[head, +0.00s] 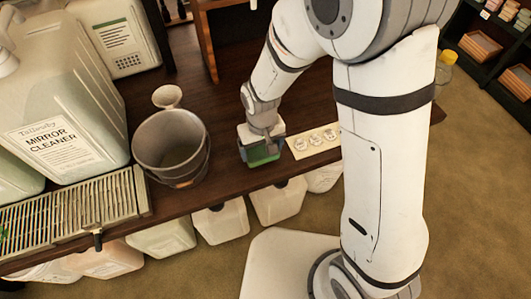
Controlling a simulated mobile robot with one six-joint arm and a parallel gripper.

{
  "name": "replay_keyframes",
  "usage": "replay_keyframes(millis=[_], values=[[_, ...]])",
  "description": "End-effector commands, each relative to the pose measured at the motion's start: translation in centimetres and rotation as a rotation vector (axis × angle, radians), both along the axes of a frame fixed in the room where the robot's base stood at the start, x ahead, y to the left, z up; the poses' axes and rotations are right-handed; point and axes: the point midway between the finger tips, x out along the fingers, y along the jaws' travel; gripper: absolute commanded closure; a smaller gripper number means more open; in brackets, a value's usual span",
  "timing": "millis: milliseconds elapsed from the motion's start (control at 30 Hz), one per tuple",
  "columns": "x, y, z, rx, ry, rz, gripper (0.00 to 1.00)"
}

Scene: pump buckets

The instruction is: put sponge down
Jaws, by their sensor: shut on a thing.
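A green sponge (262,155) is at the lower end of my arm, over the dark wooden table to the right of the grey bucket. My gripper (262,140) points down and is shut on the sponge. The gripper body hides much of the sponge's top, and the fingertips are hard to make out. The sponge is at or just above the tabletop; I cannot tell whether it touches.
A grey bucket (171,147) stands left of the sponge. A pale card with round pictures (314,143) lies to the right. A large mirror cleaner jug (60,110) and a slatted drain grate (75,210) are at the left. Several jugs stand under the table's front edge.

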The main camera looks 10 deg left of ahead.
Motion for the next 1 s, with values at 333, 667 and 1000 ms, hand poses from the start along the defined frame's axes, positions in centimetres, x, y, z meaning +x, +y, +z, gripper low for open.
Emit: replay_keyframes(millis=[333,667,1000], values=[[0.0,0.0,-2.6,-0.001,0.001,0.001,0.40],[-0.1,0.0,-2.9,-0.001,0.001,0.001,0.06],[-0.1,0.1,-2.7,-0.001,0.001,0.002,0.00]])
